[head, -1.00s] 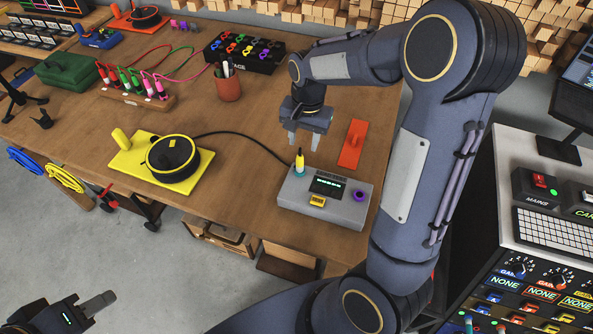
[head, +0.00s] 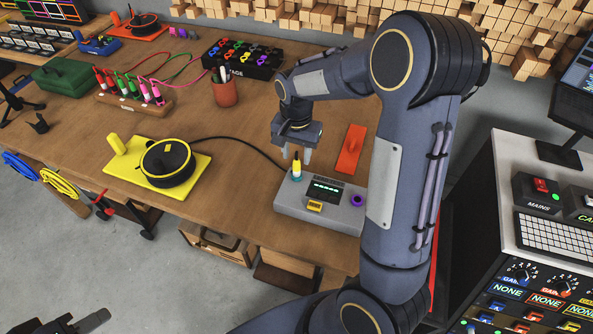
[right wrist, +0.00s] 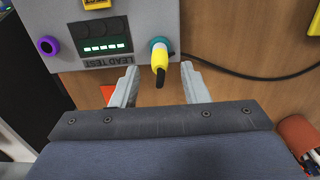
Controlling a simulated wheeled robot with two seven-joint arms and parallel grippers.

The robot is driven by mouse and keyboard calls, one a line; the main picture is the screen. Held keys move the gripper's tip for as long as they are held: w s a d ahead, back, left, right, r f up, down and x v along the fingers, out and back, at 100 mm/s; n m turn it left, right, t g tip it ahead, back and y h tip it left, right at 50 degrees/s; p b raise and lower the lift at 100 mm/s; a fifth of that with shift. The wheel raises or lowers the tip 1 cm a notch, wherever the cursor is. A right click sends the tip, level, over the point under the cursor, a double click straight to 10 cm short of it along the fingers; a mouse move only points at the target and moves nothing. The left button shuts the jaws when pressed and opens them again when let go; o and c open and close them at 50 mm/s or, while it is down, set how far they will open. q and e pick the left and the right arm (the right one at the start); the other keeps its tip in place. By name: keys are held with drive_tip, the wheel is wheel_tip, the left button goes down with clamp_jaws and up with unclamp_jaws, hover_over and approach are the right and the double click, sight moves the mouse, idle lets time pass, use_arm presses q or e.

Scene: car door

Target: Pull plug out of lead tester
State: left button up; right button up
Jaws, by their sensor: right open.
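The lead tester (head: 325,203) is a grey box with a lit display, a yellow button and a purple socket, near the table's front edge. A yellow plug (head: 297,168) with a dark tip stands in its teal-ringed socket; the plug also shows in the right wrist view (right wrist: 159,58). My right gripper (head: 296,155) is open just above and behind the plug. In the right wrist view its two fingers (right wrist: 157,88) point toward the tester, with the plug's end between them, not visibly touched. My left gripper (head: 88,324) is at the bottom left, far from the tester, partly cut off.
A black cable (head: 240,142) runs from a black reel on a yellow base (head: 140,183) toward the tester. A red block (head: 351,149) lies behind the tester. A pot of pens (head: 224,92) and a rack of leads (head: 133,104) stand farther back. A control cabinet (head: 520,240) is at right.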

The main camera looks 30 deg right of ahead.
sight(296, 159)
wheel_tip(296, 159, down, 6)
drive_tip(key=b, duration=0.3)
drive_tip(key=shift+b, duration=0.3)
drive_tip(key=shift+r, duration=0.1)
idle(0.7)
clamp_jaws()
drive_tip(key=shift+r+p, duration=0.1)
drive_tip(key=shift+p, duration=0.2)
drive_tip(key=shift+r+p, duration=2.4)
drive_tip(key=shift+r, duration=0.5)
